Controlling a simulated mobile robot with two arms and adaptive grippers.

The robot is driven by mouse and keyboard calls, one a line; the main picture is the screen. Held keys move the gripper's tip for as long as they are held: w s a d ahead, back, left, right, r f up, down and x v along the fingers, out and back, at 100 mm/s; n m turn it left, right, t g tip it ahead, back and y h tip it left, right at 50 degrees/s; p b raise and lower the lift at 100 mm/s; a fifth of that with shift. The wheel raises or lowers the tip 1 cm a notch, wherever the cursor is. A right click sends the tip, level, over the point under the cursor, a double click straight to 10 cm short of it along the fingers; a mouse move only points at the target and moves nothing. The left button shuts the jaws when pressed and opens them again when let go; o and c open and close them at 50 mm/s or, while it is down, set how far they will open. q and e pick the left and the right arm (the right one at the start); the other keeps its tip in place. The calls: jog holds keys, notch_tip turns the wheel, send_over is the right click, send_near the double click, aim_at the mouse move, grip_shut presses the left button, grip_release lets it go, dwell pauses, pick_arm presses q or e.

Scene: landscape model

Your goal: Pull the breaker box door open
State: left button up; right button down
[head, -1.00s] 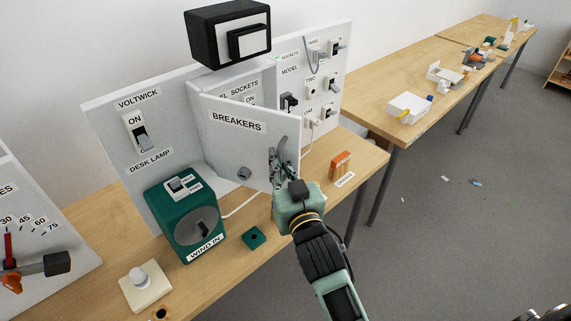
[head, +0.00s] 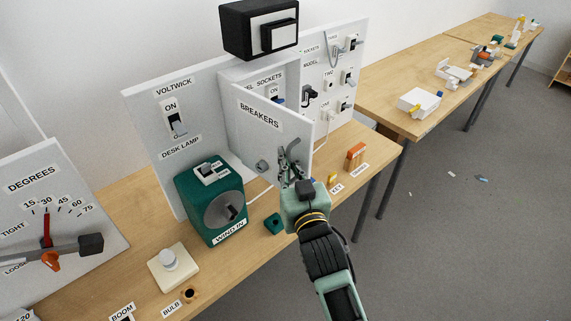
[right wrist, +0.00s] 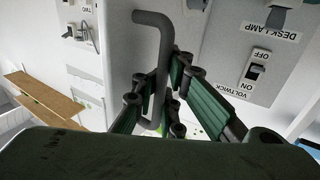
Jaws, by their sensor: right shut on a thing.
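The breaker box door (head: 270,135), a light grey panel marked BREAKERS, stands swung out at an angle from the grey board. Its hinge side is at the left, and a gap behind its free edge shows part of the box inside. The dark bent handle (head: 293,148) is near the door's free edge; it also shows in the right wrist view (right wrist: 158,50). My right gripper (head: 291,168) is shut on the handle, with its fingers on both sides of the bar in the right wrist view (right wrist: 158,98). My left gripper is not in view.
A green wind-in box (head: 208,200) and a small green block (head: 273,224) stand on the wooden bench below the door. An orange block (head: 355,157) is right of my gripper. A black box (head: 260,30) sits above the board. Open floor (head: 460,210) lies to the right.

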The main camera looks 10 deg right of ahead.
jog(key=shift+d+f, duration=0.15)
jog(key=shift+f, duration=0.15)
jog(key=c, duration=2.2)
grip_release()
jog(key=shift+s, duration=0.1)
jog(key=shift+o, duration=0.2)
jog(key=shift+s+d+r, duration=0.2)
jog(key=shift+s+r, duration=0.05)
jog(key=shift+r, duration=0.05)
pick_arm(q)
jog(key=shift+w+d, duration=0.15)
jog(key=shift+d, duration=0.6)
pick_arm(e)
jog(key=s, duration=0.7)
jog(key=shift+s, duration=0.3)
jog(key=shift+d, duration=0.1)
jog(key=shift+f, duration=0.1)
